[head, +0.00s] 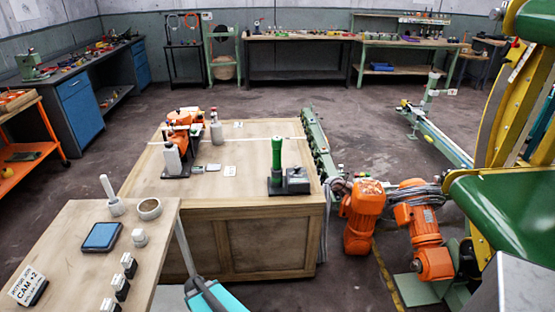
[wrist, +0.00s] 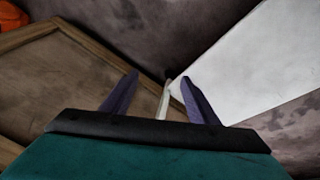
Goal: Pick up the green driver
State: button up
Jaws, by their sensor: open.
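The green driver (head: 277,152) stands upright in a dark stand (head: 290,184) near the right front edge of the wooden bench in the head view. Its lower end is hidden in the stand. My gripper (wrist: 158,88) shows in the wrist view with its two dark fingers apart. A pale post shows between the fingers, seemingly a table leg behind them; nothing is clearly held. The driver is not seen in the wrist view. My teal wrist part shows at the bottom of the head view, in front of the bench and well short of the driver.
The wooden bench (head: 270,240) also bears an orange machine (head: 184,122) and white bottles (head: 172,158). A nearer table (head: 75,225) at lower left holds a blue pad (head: 102,236) and a cup (head: 149,209). Orange motors (head: 365,200) stand right of the bench.

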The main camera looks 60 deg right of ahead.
jog(key=w+d+r+m+t+h, duration=0.1)
jog(key=w+d+r, duration=0.15)
jog(key=d, duration=0.35)
jog(key=w+d+r+m+t+h, duration=0.1)
jog(key=w+d+r, duration=0.15)
jog(key=d, duration=0.45)
jog(key=m+t+h+b, duration=0.2)
jog(key=t+h, duration=0.6)
jog(key=t, duration=0.1)
send_near(278, 159)
jog(key=x, duration=0.2)
jog(key=shift+a+r, duration=0.1)
jog(key=shift+r, duration=0.15)
jog(key=shift+w, duration=0.1)
jog(key=shift+f+p+x, duration=0.15)
jog(key=shift+p+x, duration=0.3)
jog(key=shift+x, duration=1.7)
jog(key=shift+f+p+x, duration=0.1)
jog(key=shift+p+x, duration=0.35)
jog(key=shift+x, duration=1.75)
